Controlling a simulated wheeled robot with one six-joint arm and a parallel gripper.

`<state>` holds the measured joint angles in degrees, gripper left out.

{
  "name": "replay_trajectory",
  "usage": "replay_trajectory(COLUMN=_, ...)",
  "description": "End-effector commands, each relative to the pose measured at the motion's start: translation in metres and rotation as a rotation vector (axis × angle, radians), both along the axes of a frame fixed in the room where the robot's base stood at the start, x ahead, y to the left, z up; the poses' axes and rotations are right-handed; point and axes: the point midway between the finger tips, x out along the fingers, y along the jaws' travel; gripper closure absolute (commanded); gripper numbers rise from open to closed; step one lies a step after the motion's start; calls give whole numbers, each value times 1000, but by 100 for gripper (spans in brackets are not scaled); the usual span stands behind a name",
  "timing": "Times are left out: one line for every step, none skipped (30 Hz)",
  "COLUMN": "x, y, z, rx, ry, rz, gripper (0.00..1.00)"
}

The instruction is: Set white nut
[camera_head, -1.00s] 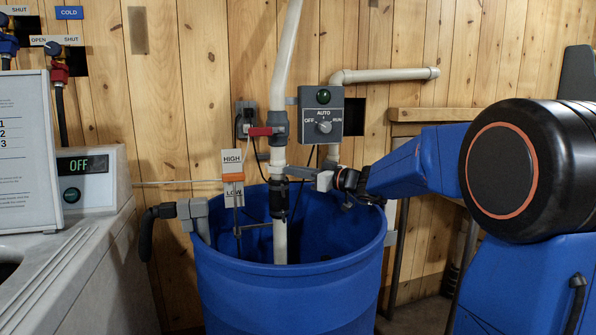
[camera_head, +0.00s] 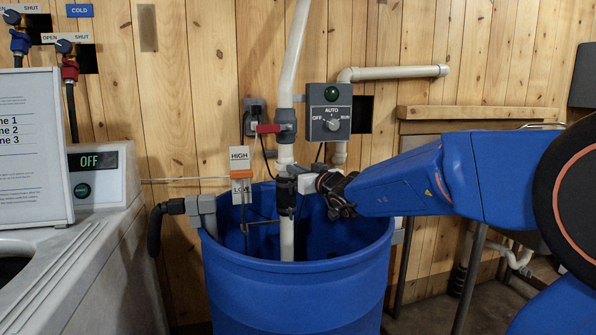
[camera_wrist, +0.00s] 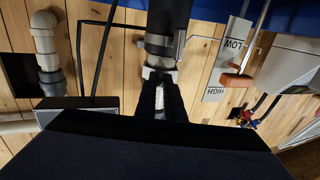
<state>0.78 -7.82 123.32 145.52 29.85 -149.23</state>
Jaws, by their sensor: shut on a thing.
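A white vertical pipe (camera_head: 286,155) runs down into the blue barrel (camera_head: 300,295), with a dark sleeve (camera_head: 285,200) on it near the rim level. My gripper (camera_head: 290,178) reaches in from the right and meets the pipe at the top of this sleeve. In the wrist view my gripper (camera_wrist: 160,92) has its dark fingers closed on a small white ribbed piece, the white nut (camera_wrist: 160,99). The fingers hide most of the nut, and it cannot be made out in the head view. The dark sleeve (camera_wrist: 168,25) also shows in the wrist view.
An OFF/AUTO/RUN switch box (camera_head: 330,112) is on the wall. An orange float marker (camera_head: 241,174) is left of the pipe. A grey machine (camera_head: 105,190) stands at left.

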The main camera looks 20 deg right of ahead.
Motion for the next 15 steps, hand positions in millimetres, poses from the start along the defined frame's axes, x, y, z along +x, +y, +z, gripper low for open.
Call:
replay_trajectory(x=1, y=2, z=4, rx=2, ry=-9, rz=-3, gripper=100)
replay_trajectory(x=1, y=2, z=5, rx=2, ry=-9, rz=-7, gripper=100)
replay_trajectory(x=1, y=2, z=5, rx=2, ry=-9, rz=-11, gripper=100)
replay_trajectory(x=1, y=2, z=5, rx=2, ry=-9, rz=-15, gripper=100)
replay_trajectory(x=1, y=2, z=5, rx=2, ry=-9, rz=-17, gripper=100)
replay_trajectory(x=1, y=3, z=5, rx=2, ry=-9, rz=-20, gripper=100)
replay_trajectory(x=1, y=3, z=5, rx=2, ry=-9, rz=-21, gripper=100)
replay_trajectory(x=1, y=3, z=5, rx=2, ry=-10, rz=-23, gripper=100)
replay_trajectory(x=1, y=3, z=5, rx=2, ry=-10, rz=-24, gripper=100)
replay_trajectory(x=1, y=3, z=5, rx=2, ry=-10, rz=-25, gripper=100)
replay_trajectory(x=1, y=3, z=6, rx=2, ry=-10, rz=-26, gripper=100)
replay_trajectory(x=1, y=3, z=6, rx=2, ry=-10, rz=-26, gripper=100)
replay_trajectory(x=1, y=3, z=6, rx=2, ry=-11, rz=-26, gripper=100)
replay_trajectory(x=1, y=3, z=6, rx=2, ry=-11, rz=-26, gripper=100)
replay_trajectory(x=1, y=3, z=6, rx=2, ry=-11, rz=-26, gripper=100)
